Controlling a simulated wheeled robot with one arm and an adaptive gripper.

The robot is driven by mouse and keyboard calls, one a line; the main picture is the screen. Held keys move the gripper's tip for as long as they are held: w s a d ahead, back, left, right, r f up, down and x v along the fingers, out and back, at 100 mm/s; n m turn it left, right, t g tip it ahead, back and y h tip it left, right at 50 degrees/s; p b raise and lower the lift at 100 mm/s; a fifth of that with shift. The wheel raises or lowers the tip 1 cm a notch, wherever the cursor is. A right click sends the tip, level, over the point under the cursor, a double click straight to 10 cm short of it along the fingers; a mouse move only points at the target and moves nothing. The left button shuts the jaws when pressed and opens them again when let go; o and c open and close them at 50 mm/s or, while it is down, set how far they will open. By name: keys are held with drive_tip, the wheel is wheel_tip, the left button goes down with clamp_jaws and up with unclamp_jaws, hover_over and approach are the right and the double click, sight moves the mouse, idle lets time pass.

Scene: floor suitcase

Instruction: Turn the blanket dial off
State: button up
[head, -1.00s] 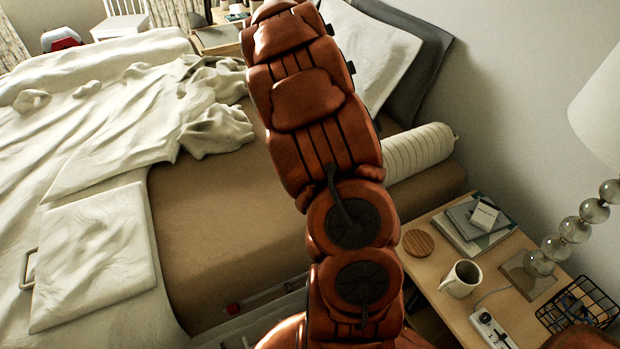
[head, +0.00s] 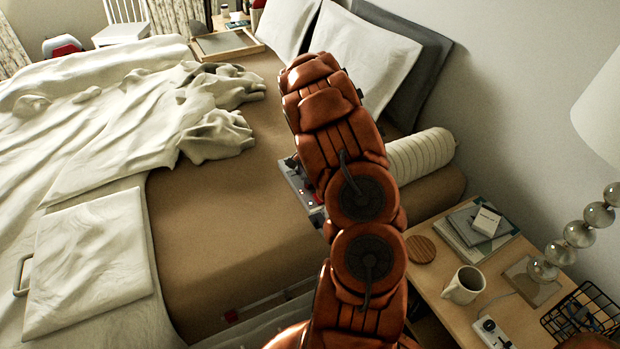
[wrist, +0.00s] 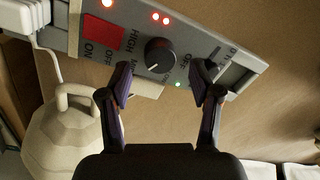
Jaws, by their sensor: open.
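The blanket control is a grey box (wrist: 195,30) that crosses the top of the wrist view, tilted down to the right. Its round black dial (wrist: 160,55) has a pale pointer mark and sits near the middle, with HIGH lettering to its left. My gripper (wrist: 166,88) is open, its two dark fingers apart, with the dial in line between and beyond the tips. No contact shows. The right fingertip overlaps a small dark lever. In the head view part of the box (head: 297,184) shows beside my arm; the gripper is hidden there.
A red switch (wrist: 102,32) sits left of the dial. A pale handled jug-like object (wrist: 70,140) stands lower left. The nightstand (head: 425,280) holds a mug (head: 463,285) and books; a bolster (head: 420,155) lies nearby.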

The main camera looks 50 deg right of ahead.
sight(309, 183)
drive_tip(key=shift+f, duration=1.3)
drive_tip(key=shift+w, duration=0.1)
drive_tip(key=c, duration=1.1)
drive_tip(key=shift+c, duration=0.2)
